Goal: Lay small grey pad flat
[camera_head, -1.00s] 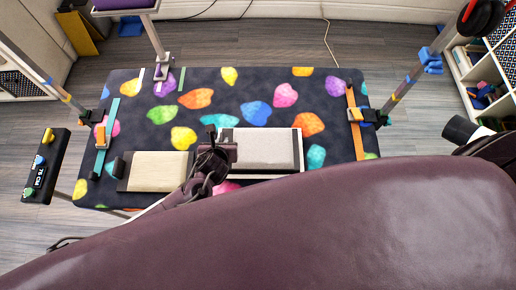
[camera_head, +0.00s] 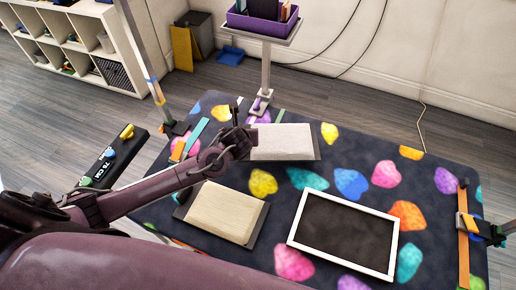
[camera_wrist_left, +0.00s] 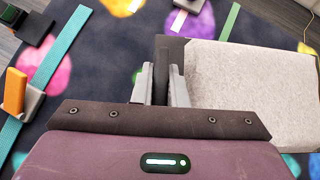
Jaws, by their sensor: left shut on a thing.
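The small grey pad (camera_head: 283,142) has a light grey top on a dark base. It lies near the back edge of the patterned table, top up and looking level. I cannot tell whether it touches the table or hangs just above it. My left gripper (camera_head: 243,143) is at its left end, shut on the pad's dark upright tab. The left wrist view shows both fingers (camera_wrist_left: 160,88) around this tab, with the grey pad (camera_wrist_left: 250,95) to the right. My right gripper is not in view.
An empty white frame (camera_head: 392,250) with a dark inside lies on the table (camera_head: 325,270), front right of the pad. A beige pad (camera_head: 222,212) lies in front. A post with a purple tray (camera_head: 262,24) stands behind. Orange (camera_head: 463,245) and teal straps cross the table ends.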

